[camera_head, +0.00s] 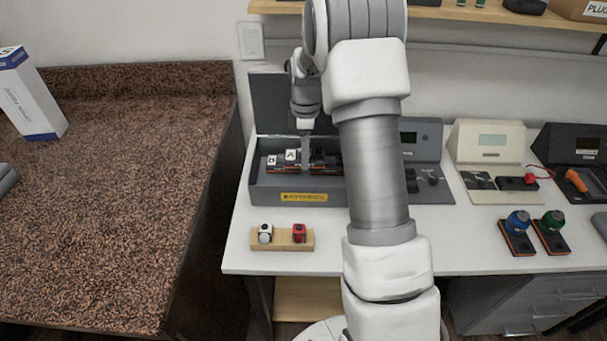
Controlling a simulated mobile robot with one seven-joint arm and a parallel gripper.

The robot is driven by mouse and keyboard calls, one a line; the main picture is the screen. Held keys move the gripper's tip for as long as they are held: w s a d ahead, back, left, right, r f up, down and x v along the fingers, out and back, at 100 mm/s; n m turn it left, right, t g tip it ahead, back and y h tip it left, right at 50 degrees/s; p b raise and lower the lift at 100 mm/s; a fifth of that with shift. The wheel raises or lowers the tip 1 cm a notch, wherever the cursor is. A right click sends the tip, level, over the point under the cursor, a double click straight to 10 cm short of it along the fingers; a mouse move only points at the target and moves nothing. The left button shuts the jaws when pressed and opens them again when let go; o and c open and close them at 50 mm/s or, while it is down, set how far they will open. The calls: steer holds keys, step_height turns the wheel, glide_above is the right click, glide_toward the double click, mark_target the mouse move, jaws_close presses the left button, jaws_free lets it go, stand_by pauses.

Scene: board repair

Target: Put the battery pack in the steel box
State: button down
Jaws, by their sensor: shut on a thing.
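The grey steel box (265,193) stands on the left part of the white bench with its lid raised at the back. A small yellow label (304,197) is on its front. Inside it are dark packs; two carry white tags, one reading B (272,160) and one reading A (291,156). More dark pack shapes (326,160) show to the right, partly behind my arm. My gripper (306,160) points down into the box, just right of the A tag. It is shut on a dark battery pack; the pack's exact outline and whether it rests on the box floor are unclear.
A wooden block (282,240) with a white and a red item stands in front of the box. Bench instruments (488,150) stand to the right, with blue (518,222) and green-topped (553,220) items before them. A brown speckled counter (110,190) is at left.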

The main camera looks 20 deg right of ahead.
steer(key=shift+f+b, duration=0.5)
steer(key=shift+f, duration=3.45)
steer(key=shift+f, duration=0.1)
jaws_free()
steer(key=shift+s+f, duration=0.1)
step_height(320, 180, up, 12)
steer(key=shift+r+p, duration=0.2)
steer(key=shift+p, duration=0.7)
steer(key=s+a+r+m+t, duration=0.1)
steer(key=s+a+r+m, duration=0.2)
steer(key=s+r, duration=0.35)
steer(key=s+a+r+m+t, duration=0.25)
steer(key=s+r, duration=0.25)
steer(key=r, duration=0.3)
steer(key=s+a+r+m+t, duration=0.1)
steer(key=s+m, duration=0.3)
steer(key=s, duration=0.5)
steer(key=s+a+r+m+t, duration=0.1)
steer(key=s+a+m, duration=0.3)
steer(key=s, duration=0.4)
steer(key=shift+s+a+r, duration=0.2)
steer(key=shift+s+r, duration=0.1)
steer(key=shift+s, duration=0.05)
